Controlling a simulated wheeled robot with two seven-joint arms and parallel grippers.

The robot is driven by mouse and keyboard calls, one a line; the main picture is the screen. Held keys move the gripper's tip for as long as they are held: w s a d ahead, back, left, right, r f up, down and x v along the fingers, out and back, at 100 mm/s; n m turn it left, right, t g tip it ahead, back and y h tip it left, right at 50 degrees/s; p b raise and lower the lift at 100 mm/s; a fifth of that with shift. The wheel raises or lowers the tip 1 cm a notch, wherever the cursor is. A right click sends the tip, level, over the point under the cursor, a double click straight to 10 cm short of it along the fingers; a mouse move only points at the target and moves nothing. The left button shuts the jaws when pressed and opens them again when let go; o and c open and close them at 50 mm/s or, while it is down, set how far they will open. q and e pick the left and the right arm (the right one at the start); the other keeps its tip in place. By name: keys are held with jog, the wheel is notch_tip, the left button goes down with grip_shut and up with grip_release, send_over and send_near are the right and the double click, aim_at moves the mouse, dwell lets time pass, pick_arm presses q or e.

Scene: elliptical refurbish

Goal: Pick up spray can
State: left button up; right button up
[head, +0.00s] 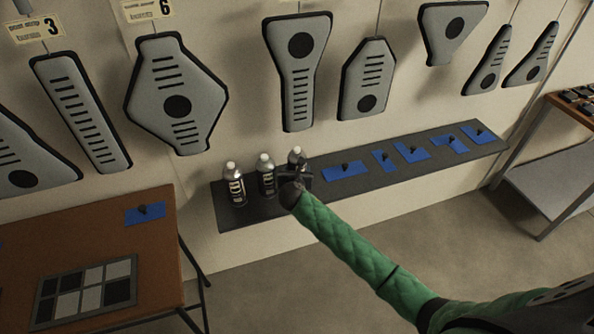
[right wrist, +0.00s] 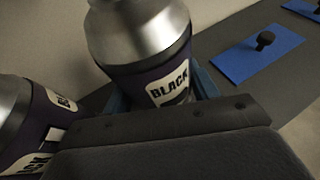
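Three silver-capped spray cans with dark bodies stand at the left end of the dark wall shelf (head: 420,165): the left can (head: 234,185), the middle can (head: 266,179) and the right can (head: 296,157). My right gripper (head: 295,178) is at the right can, hiding its lower part in the head view. In the right wrist view this can (right wrist: 145,35), labelled "BLACK", is between my bluish fingers (right wrist: 162,95); I cannot tell whether they press on it. A neighbouring can (right wrist: 22,115) is close on the left there. My left gripper is not in view.
Blue mats with dark knobs (head: 343,171) lie along the shelf to the right of the cans. A brown table (head: 150,250) with a checkered board (head: 85,290) stands at the lower left. Grey panels (head: 177,95) hang on the wall above. Another table is at the right edge.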

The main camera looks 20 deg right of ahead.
jog(key=shift+c, duration=1.2)
jog(key=shift+r, duration=0.1)
jog(key=shift+r, duration=0.2)
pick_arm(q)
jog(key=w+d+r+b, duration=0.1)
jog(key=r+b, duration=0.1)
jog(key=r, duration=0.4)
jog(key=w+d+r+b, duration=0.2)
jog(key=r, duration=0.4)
pick_arm(e)
jog(key=s+d+r, duration=0.7)
jog(key=d+r, duration=0.2)
jog(key=r, duration=0.1)
jog(key=shift+s+r, duration=0.15)
jog(key=shift+r, duration=0.1)
jog(key=shift+d, duration=0.1)
